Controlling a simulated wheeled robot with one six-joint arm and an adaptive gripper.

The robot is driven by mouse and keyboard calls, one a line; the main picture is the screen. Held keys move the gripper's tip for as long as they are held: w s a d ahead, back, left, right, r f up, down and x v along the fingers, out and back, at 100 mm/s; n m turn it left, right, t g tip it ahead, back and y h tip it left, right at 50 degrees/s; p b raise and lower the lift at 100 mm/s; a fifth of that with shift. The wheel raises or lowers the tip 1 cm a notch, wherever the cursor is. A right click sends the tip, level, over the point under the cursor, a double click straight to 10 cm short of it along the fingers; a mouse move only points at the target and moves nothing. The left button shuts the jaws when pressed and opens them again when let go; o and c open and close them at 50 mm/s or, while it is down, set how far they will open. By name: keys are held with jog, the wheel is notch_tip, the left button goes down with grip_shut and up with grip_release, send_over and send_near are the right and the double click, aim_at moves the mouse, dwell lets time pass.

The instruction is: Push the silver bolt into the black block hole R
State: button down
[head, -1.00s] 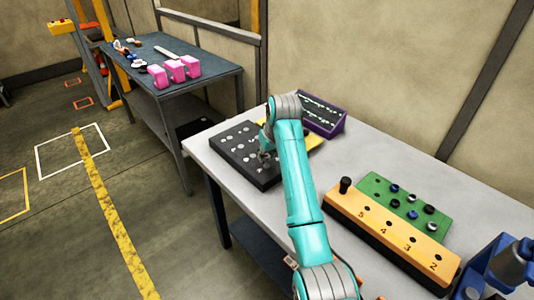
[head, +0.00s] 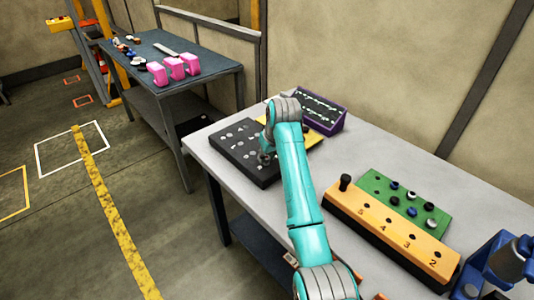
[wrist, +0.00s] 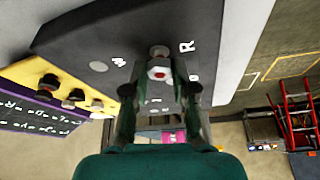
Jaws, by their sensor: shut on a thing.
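The black block (head: 228,147) lies at the far left end of the white table, with pale round spots and white letters on top. In the wrist view the black block (wrist: 75,38) fills the upper middle, and a white letter R is right of centre. My gripper (wrist: 159,76) is over the block beside the R. It is shut on the silver bolt (wrist: 158,72), whose pale head with a red centre shows between the fingers. A dark round part just beyond the head is close to the R. How deep the bolt sits is hidden. In the head view my gripper (head: 265,158) is low over the block's right part.
A yellow block (wrist: 45,75) with dark knobs and a purple rack (head: 322,110) stand behind the black block. An orange numbered block (head: 385,228) and a green block (head: 405,203) lie to the right. The table between is clear.

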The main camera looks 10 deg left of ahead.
jog(key=shift+f, duration=0.4)
jog(key=c, duration=0.9)
grip_release()
jog(key=shift+o, duration=0.2)
jog(key=shift+r, duration=0.1)
jog(key=v, duration=1.1)
jog(key=shift+s+r, duration=0.2)
jog(key=shift+r, duration=0.15)
jog(key=shift+d, duration=0.1)
